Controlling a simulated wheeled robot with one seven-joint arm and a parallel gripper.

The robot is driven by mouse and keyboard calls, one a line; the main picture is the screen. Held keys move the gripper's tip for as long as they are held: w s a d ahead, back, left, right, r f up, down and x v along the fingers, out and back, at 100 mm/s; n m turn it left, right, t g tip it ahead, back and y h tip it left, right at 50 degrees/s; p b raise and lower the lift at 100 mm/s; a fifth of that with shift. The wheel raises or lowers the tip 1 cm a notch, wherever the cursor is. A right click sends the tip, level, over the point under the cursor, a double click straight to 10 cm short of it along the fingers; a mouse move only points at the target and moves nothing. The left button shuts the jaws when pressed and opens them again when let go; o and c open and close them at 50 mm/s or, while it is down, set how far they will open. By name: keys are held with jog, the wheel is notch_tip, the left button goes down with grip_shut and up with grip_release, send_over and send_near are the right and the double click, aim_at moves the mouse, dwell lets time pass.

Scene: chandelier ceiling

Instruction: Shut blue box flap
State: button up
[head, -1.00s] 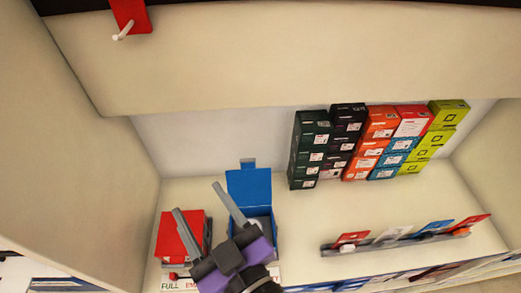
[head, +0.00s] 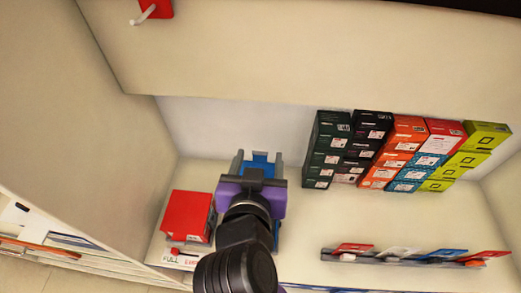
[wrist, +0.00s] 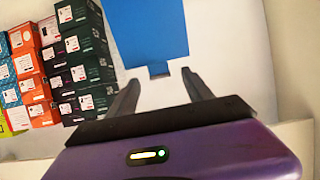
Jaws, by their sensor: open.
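The blue box's flap (head: 260,157) stands up between and behind my gripper's fingers in the head view. My gripper (head: 259,156) is open and empty. In the wrist view its two fingertips (wrist: 160,78) are spread to either side of the tab, near the flap's edge. I cannot tell whether they touch it.
A red box (head: 186,215) stands to the left, close to my arm. Stacks of dark green (head: 325,150), black, orange, blue and lime boxes stand at the back right. A grey rack (head: 400,258) with cards lies at the front right. The shelf between is clear.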

aim_at(260, 154)
jog(key=shift+x, duration=1.5)
jog(key=shift+c, duration=0.2)
grip_shut()
